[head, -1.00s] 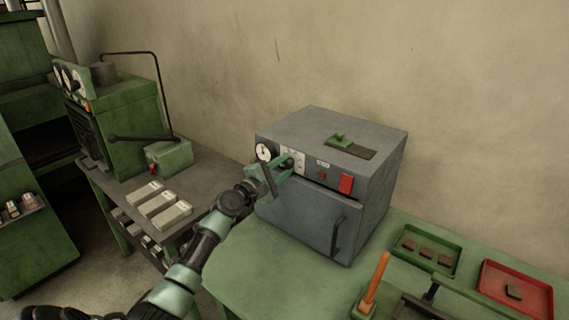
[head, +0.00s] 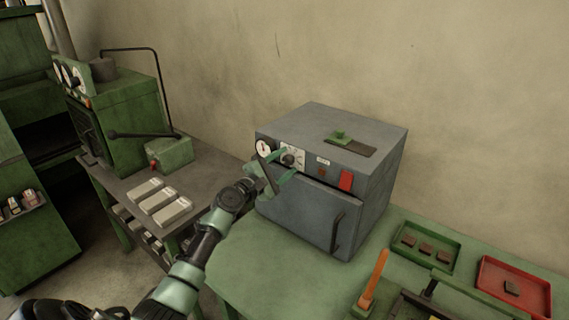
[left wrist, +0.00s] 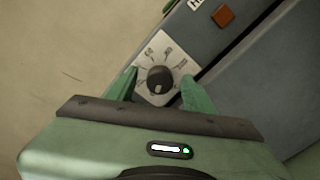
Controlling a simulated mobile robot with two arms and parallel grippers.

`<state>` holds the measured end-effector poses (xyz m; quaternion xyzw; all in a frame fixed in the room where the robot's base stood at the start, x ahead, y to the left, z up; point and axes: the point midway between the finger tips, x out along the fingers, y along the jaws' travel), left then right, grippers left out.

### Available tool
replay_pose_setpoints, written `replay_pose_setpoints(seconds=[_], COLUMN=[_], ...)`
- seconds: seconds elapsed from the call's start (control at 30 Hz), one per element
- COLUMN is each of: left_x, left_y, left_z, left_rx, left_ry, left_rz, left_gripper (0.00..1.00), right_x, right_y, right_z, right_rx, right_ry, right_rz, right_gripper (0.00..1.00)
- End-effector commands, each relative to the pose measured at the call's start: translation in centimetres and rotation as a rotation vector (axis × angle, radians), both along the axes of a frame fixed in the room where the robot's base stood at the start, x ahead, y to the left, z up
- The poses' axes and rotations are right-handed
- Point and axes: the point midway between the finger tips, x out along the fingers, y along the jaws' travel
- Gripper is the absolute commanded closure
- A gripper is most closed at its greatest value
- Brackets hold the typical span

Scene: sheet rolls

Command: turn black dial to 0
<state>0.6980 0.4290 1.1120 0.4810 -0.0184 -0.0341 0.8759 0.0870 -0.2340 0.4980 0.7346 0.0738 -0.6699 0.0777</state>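The black dial (head: 288,158) sits on a white numbered plate on the front of the grey oven-like box (head: 309,222). In the left wrist view the dial (left wrist: 160,80) shows a pale mark near its lower edge, and part of the numbering is readable only faintly. My left gripper (head: 283,167) is open in front of the dial. In the left wrist view its green fingers (left wrist: 160,90) stand on either side of the dial, with gaps between them and the knob. My right gripper is not in view.
A round gauge (head: 263,148) is left of the dial, and a red switch (head: 346,180) is to the right. A door handle (head: 337,232) juts from the box. A green tray (head: 457,247) and a red tray (head: 541,292) lie on the green table.

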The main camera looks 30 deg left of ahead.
Motion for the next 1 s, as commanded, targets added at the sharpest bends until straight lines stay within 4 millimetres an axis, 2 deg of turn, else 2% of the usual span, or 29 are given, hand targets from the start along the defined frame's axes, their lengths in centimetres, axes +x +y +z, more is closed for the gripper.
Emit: replay_pose_setpoints(seconds=[0.27, 0.37, 0.7, 0.83, 1.0], left_x=[-0.2, -1.2, -6.6, -7.6, -7.8], left_y=[0.0, 0.1, 0.5, 0.6, 0.6], left_z=[0.0, -0.1, -0.3, -0.2, 0.0], left_rx=[0.002, 0.001, 0.001, 0.001, 0.0], left_ry=[0.0, 0.001, 0.001, 0.002, 0.0], left_rz=[0.0, -0.001, 0.0, 0.0, 0.0], left_gripper=[0.48, 0.48, 0.48, 0.48, 0.48], right_x=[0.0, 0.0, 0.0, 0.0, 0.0], right_y=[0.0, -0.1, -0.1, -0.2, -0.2], right_z=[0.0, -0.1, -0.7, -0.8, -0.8], right_rx=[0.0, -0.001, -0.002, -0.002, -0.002], right_ry=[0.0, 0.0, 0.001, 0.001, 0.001], right_rz=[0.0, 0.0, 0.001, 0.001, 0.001], right_gripper=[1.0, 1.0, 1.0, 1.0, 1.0])
